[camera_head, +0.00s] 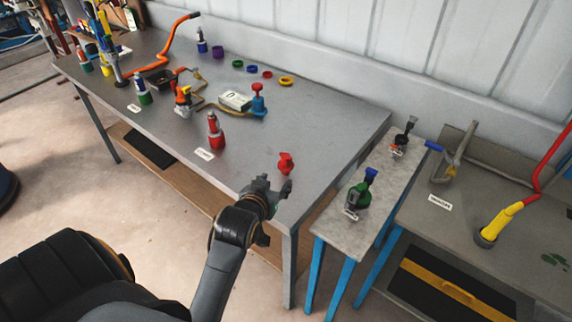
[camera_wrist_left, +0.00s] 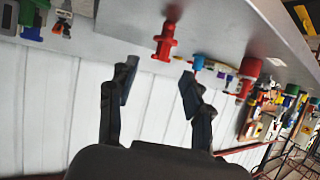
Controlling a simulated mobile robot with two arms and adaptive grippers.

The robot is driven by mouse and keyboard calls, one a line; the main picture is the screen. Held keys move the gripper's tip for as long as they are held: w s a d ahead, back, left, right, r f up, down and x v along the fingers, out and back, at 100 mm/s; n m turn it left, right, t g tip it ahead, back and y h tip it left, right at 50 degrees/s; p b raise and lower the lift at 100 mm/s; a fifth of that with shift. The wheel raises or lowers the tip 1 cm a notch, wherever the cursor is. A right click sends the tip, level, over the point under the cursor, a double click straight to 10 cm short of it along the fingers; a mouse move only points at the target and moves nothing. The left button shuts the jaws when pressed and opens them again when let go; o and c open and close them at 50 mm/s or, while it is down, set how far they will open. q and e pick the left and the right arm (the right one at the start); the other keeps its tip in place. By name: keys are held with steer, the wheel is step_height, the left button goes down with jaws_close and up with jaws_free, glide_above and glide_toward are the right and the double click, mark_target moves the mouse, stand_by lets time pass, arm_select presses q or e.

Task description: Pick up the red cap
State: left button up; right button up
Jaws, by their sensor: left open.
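The red cap (camera_head: 286,163) stands on the grey table near its right front corner. In the left wrist view, which is turned over, the red cap (camera_wrist_left: 165,42) shows beyond and between the fingertips. My left gripper (camera_head: 280,187) is open at the table's front edge, just on the near side of the cap. Its two spread fingers (camera_wrist_left: 158,82) also show in the wrist view, with nothing between them and a gap to the cap. My right gripper is not in view.
A red bottle (camera_head: 215,132) and a blue-and-red valve (camera_head: 258,101) stand left of the cap. Coloured rings (camera_head: 286,81) lie farther back. The tabletop around the cap is clear.

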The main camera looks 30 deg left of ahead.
mark_target(285, 159)
arm_select(q)
steer(key=shift+t, duration=0.3)
steer(key=w+a, duration=0.1)
steer(key=w, duration=0.1)
steer(key=w+a+f, duration=0.1)
steer(key=w, duration=0.2)
steer(key=w+a+p, duration=0.1)
steer(key=w, duration=0.2)
steer(key=shift+a+f, duration=0.2)
steer(key=shift+f, duration=0.05)
steer(key=shift+p+x, duration=0.55)
steer(key=shift+x, duration=2.35)
steer(key=shift+s+f, duration=0.1)
jaws_close()
